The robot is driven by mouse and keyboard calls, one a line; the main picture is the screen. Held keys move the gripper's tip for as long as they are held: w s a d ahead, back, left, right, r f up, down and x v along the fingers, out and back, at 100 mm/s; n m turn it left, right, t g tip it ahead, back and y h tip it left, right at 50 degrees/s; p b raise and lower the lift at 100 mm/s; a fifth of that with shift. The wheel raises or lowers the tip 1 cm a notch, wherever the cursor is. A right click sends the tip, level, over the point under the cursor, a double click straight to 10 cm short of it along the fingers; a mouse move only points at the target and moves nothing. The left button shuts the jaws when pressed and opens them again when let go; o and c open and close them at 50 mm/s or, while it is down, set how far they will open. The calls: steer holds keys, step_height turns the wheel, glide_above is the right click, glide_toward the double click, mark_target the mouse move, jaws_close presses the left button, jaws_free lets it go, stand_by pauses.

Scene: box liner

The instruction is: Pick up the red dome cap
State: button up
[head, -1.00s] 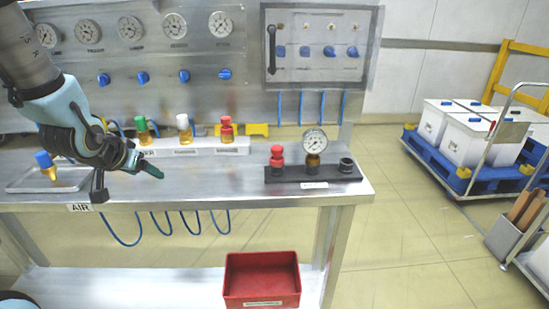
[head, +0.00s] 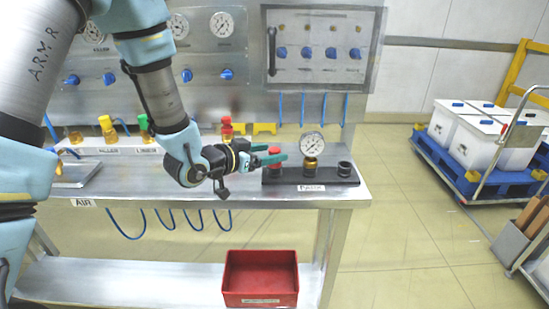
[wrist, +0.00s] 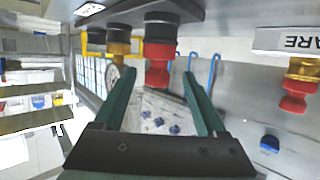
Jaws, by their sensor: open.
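The red dome cap (head: 274,151) stands on a black fitting at the left end of a black base strip (head: 345,181) on the steel bench. My gripper (head: 276,153) is open beside it, with green fingers reaching toward the cap from the left. In the wrist view the red cap (wrist: 159,62) lies between the tips of the two spread fingers (wrist: 160,77), with the scene appearing upside down. Clear space shows between the fingers and the cap there; the head view partly hides the cap behind a finger.
A pressure gauge (head: 312,145) on a brass fitting and a black fitting (head: 344,168) stand right of the cap on the same strip. Another red-topped amber fitting (head: 227,128) stands behind my gripper. A red bin (head: 261,279) sits on the lower shelf.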

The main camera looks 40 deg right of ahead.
steer(key=p+x, duration=0.2)
steer(key=x, duration=0.3)
steer(key=shift+s, duration=0.15)
jaws_close()
stand_by(0.4)
